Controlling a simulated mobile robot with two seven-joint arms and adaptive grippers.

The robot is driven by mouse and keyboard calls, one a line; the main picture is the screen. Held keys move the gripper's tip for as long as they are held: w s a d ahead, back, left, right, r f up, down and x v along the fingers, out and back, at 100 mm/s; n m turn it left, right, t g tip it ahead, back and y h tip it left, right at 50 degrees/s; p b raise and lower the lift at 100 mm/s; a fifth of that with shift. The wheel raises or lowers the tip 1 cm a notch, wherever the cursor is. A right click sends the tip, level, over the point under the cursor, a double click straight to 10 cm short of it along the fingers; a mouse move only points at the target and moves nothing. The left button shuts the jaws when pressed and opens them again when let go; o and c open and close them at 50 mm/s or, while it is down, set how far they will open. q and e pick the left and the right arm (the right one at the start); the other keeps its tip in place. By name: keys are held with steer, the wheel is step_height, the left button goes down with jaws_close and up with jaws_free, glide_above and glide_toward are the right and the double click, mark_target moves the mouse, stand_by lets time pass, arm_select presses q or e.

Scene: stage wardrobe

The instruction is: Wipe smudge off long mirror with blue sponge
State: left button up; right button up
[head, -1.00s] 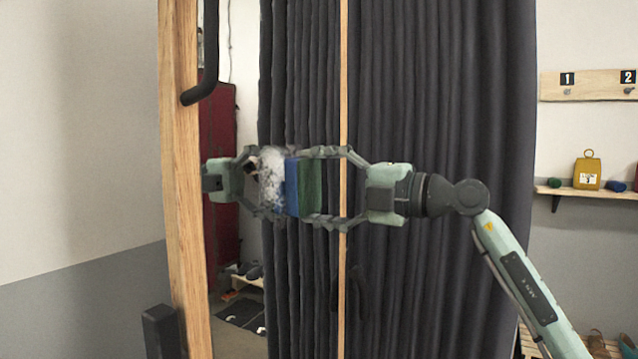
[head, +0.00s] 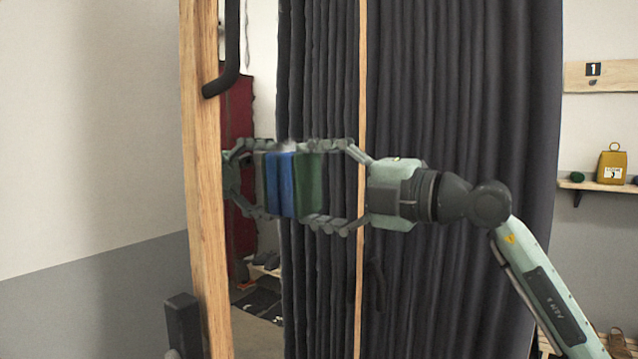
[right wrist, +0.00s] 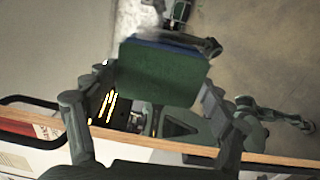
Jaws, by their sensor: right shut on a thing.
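My right gripper (head: 312,184) is shut on the blue sponge (head: 287,184), which has a thick green side facing the palm. The sponge's green back also fills the middle of the right wrist view (right wrist: 162,72), with a thin blue edge beyond it. The sponge's blue face is against, or very close to, the glass of the long mirror (head: 205,230), and its reflection meets it. A faint whitish bit of the smudge (head: 288,146) shows just above the sponge; any part behind the sponge is hidden. My left gripper is out of view.
The mirror has a light wooden frame, and a dark curtain (head: 460,120) hangs at its right. A wall shelf (head: 600,187) with a yellow tagged object (head: 612,165) is at far right. A dark post (head: 181,322) stands at the lower left.

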mark_target(325, 163)
steer(key=shift+s+a, duration=0.45)
steer(key=shift+s, duration=0.2)
steer(key=shift+s+a, duration=0.45)
steer(key=shift+s, duration=0.2)
steer(key=shift+r, duration=1.05)
steer(key=shift+w+d, duration=1.15)
steer(key=shift+w, duration=0.6)
steer(key=shift+w+d, duration=1.2)
steer(key=shift+w, duration=0.6)
steer(key=shift+w+d, duration=1.15)
steer(key=shift+w, duration=0.6)
steer(key=shift+d, duration=0.15)
steer(key=shift+s+d+f, duration=0.1)
steer(key=shift+s+d, duration=0.05)
steer(key=shift+d, duration=0.15)
steer(key=shift+v, duration=2.5)
steer(key=shift+s+a, duration=0.1)
